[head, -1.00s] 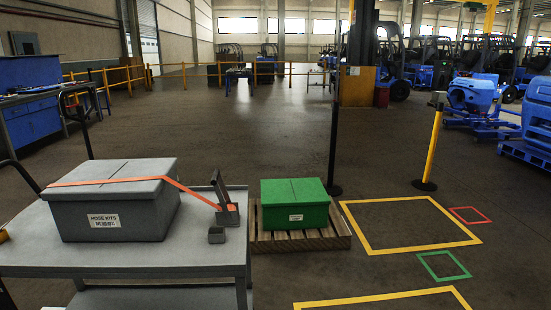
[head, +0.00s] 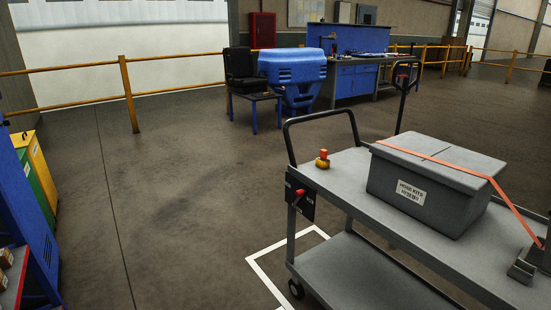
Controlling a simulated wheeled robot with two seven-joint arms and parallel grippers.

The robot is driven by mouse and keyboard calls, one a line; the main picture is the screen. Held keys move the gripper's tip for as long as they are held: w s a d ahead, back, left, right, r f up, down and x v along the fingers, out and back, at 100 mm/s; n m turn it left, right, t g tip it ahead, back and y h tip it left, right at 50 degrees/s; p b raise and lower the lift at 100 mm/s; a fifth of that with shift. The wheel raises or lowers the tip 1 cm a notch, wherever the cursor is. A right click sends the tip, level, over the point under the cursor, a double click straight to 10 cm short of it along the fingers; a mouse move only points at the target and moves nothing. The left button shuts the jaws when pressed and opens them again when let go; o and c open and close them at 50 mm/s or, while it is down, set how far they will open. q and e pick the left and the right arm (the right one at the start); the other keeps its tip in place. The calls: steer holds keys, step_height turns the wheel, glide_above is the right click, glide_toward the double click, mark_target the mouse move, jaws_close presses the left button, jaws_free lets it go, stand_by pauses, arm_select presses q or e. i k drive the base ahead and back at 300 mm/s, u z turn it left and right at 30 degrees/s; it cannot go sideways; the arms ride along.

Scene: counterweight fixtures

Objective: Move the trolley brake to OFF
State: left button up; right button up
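The grey trolley (head: 365,212) stands at the right of the head view, with a black push handle (head: 318,118) at its left end. A black plate (head: 306,206) hangs at the trolley's near left corner. A small red lever (head: 299,195) is on that plate; any lettering or marked positions are too small to read. A red-and-yellow knob (head: 322,160) stands on the trolley's top beside the handle. Neither of my grippers is in view.
A grey lidded box (head: 430,190) sits on the trolley under an orange strap (head: 450,163). White floor tape (head: 262,275) shows by the trolley's wheel. The floor left of the trolley is clear up to a blue rack (head: 35,225). A yellow railing (head: 125,90) runs behind.

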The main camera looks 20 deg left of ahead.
mark_target(301, 193)
steer(key=u, duration=0.2)
steer(key=i, duration=1.2)
steer(key=z, duration=0.45)
